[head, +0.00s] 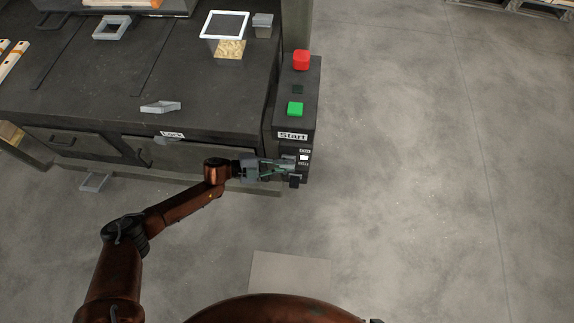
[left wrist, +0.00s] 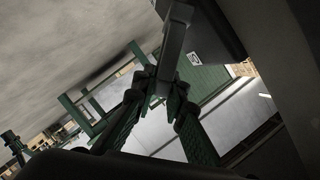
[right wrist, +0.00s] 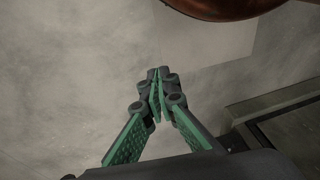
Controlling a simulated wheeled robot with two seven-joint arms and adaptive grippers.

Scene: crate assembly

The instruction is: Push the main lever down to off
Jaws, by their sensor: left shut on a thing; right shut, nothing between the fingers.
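The control box (head: 296,120) stands at the right end of the workbench, with a red button (head: 301,60) and a green button (head: 295,108) on top. My left gripper (head: 288,166) is at the box's front face, below the Start label. In the left wrist view its fingertips (left wrist: 162,92) are closed on a grey bar, which looks like the main lever (left wrist: 174,45). In the head view my gripper largely hides the lever, so its exact angle is hard to tell. My right gripper (right wrist: 158,85) is shut and empty over the floor, outside the head view.
The dark workbench (head: 200,100) fills the upper left, with a Lock label (head: 172,134) on its front edge, a grey bracket (head: 160,107) and a white-framed box (head: 224,35) on top. Floor (head: 430,170) to the right is clear.

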